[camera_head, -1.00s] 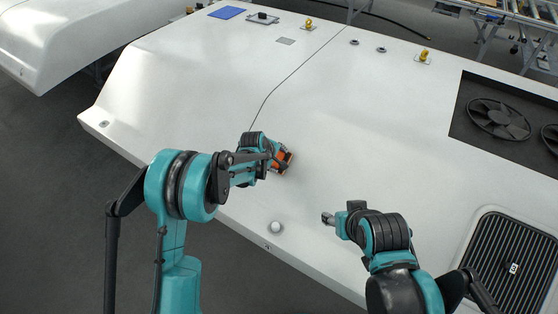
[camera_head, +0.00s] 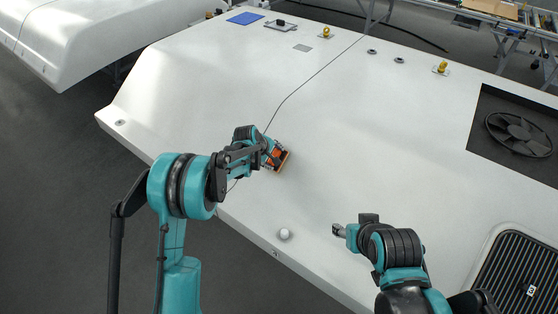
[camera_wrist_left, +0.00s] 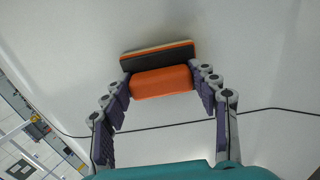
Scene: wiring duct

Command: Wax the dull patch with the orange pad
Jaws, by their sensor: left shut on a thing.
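The orange pad (camera_head: 277,156) is in my left gripper (camera_head: 268,152), at the white panel's surface near the seam line. In the left wrist view the orange pad (camera_wrist_left: 161,82) sits between both fingers of the left gripper (camera_wrist_left: 164,84), with a dark layer and a pale edge on its far side. I cannot tell whether the pad touches the panel. My right gripper (camera_head: 338,230) is above the panel's front part, holding nothing that I can see; its fingers are too small to judge. The dull patch cannot be told apart from the white surface (camera_head: 360,140).
A white knob (camera_head: 285,234) stands near the panel's front edge. A fan recess (camera_head: 515,135) and a ribbed grille (camera_head: 515,275) lie at the right. A blue cloth (camera_head: 245,18), a small tray (camera_head: 281,25) and yellow fittings (camera_head: 326,32) are at the back. The middle is clear.

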